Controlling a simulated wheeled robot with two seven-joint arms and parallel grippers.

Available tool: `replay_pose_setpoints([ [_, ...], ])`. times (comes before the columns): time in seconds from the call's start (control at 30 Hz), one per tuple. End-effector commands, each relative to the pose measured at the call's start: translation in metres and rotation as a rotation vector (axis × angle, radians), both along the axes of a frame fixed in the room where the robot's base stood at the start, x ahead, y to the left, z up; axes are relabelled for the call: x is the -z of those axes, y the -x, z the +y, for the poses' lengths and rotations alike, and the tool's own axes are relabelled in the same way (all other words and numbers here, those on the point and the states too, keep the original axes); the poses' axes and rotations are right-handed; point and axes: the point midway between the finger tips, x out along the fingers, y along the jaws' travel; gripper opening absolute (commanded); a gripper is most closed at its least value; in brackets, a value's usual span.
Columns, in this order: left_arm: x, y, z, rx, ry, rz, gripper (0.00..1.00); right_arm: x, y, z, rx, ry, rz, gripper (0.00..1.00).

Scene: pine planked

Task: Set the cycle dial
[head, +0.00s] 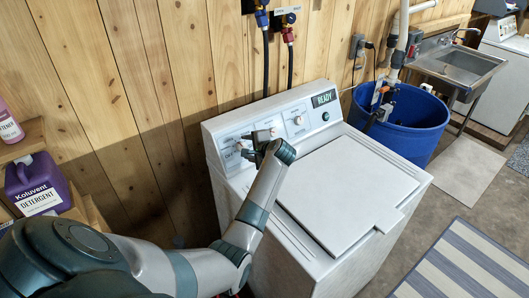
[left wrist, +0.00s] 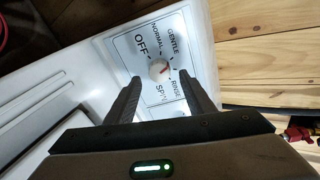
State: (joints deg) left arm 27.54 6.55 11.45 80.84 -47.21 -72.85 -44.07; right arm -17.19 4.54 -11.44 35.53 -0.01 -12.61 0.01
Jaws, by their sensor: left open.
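The washer (head: 340,190) stands against the plank wall, lid shut, its display (head: 324,98) reading READY. In the left wrist view the cycle dial (left wrist: 159,69) is a round white knob with a red mark, ringed by OFF, NORMAL, GENTLE, RINSE and SPIN. The red mark appears to point toward the GENTLE–RINSE side; its exact setting is hard to tell. My left gripper (left wrist: 160,80) is open, its fingertips on either side of the knob with visible gaps. In the head view my left gripper (head: 259,143) is at the control panel and hides part of it. My right gripper is not in view.
Another white knob (head: 298,120) is on the panel, right of my gripper. Hoses hang from wall valves behind the washer. A blue barrel (head: 413,125) and a metal sink (head: 458,66) stand right. A purple detergent jug (head: 38,187) is on a shelf at left.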

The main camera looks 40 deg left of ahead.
Motion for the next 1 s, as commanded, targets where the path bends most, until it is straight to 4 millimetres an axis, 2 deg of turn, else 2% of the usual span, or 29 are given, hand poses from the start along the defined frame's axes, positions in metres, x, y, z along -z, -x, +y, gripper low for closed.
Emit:
replay_pose_setpoints([
  [0.6, -0.057, 0.036, -0.094, 0.0, 0.002, -0.003, 0.49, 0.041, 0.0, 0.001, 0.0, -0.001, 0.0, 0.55],
  [0.8, -0.069, 0.043, -0.11, 0.0, 0.001, -0.001, 0.49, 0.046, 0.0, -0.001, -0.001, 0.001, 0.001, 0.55],
  [1.0, -0.073, 0.046, -0.115, 0.0, 0.0, 0.002, 0.49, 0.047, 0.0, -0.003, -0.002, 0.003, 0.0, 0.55],
])
